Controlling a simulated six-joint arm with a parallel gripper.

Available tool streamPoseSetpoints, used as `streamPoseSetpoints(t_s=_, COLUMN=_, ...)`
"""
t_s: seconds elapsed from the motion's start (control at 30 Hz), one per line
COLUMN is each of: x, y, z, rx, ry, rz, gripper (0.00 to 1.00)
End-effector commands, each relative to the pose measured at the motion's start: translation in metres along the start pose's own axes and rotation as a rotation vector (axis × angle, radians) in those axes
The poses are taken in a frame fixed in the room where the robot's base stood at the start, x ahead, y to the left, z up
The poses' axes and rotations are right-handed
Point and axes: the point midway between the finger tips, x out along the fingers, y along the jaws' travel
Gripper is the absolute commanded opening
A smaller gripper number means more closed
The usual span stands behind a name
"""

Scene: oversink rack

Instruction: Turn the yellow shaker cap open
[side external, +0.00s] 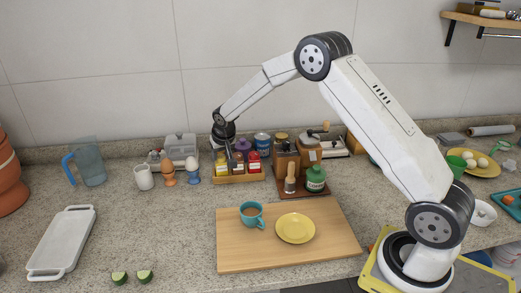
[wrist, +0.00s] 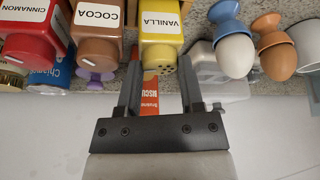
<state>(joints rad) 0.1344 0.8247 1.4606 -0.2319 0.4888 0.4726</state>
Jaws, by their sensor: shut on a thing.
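The yellow shaker (wrist: 163,25), labelled VANILLA, appears upside down at the top middle of the wrist view. My gripper (wrist: 158,72) is shut on the cap, one finger on each side. In the side view the yellow shaker (side external: 221,164) stands upright at the left end of a wooden tray (side external: 238,179). My gripper (side external: 222,147) comes down on it from above there. The exact turn of the cap cannot be read.
The brown COCOA shaker (wrist: 97,30) and red CINNAMON shaker (wrist: 35,30) stand close beside it. A blue egg cup (side external: 193,176) and an orange egg cup (side external: 169,177) stand left of the tray. A cutting board (side external: 335,245) with a cup and plate lies in front.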

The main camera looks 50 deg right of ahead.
Motion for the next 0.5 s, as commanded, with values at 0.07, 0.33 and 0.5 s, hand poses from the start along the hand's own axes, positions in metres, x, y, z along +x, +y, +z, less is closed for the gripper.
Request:
streamPoseSetpoints(t_s=0.07, x=0.0004, y=0.0003, z=0.0008, rx=-0.002, ry=-0.002, rz=0.001, gripper=0.0)
streamPoseSetpoints(t_s=0.33, x=0.0003, y=0.0002, z=0.0004, rx=-0.001, ry=-0.001, rz=0.001, gripper=0.64)
streamPoseSetpoints(t_s=0.5, x=-0.001, y=0.0001, z=0.0002, rx=-0.001, ry=-0.001, rz=0.001, gripper=0.64)
